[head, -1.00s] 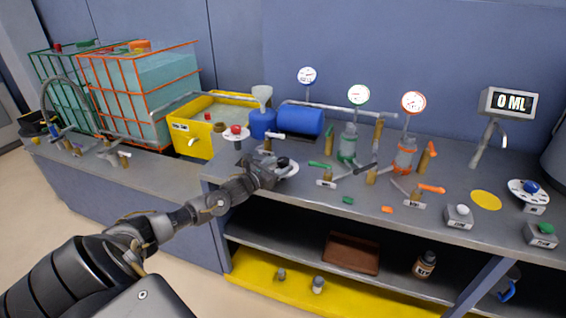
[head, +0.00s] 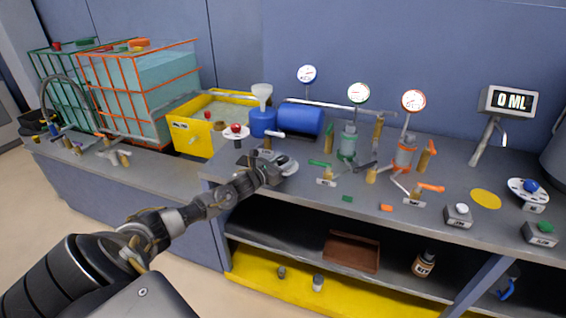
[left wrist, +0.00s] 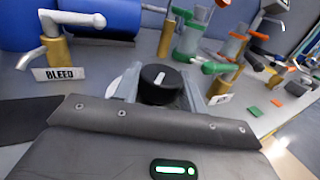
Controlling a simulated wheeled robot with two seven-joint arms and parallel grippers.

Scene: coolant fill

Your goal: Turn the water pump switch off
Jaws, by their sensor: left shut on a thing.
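A round black knob (left wrist: 160,84) with a white pointer line sits between the fingers of my left gripper (left wrist: 160,92) in the left wrist view. The pointer tilts slightly to the right there. The gripper is shut on this knob. My right gripper is not in view.
The blue tank (head: 301,119) is behind; green-handled (head: 320,165) and orange-handled (head: 431,187) valves stand to the right. The display (head: 514,102) reads 0 ML.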

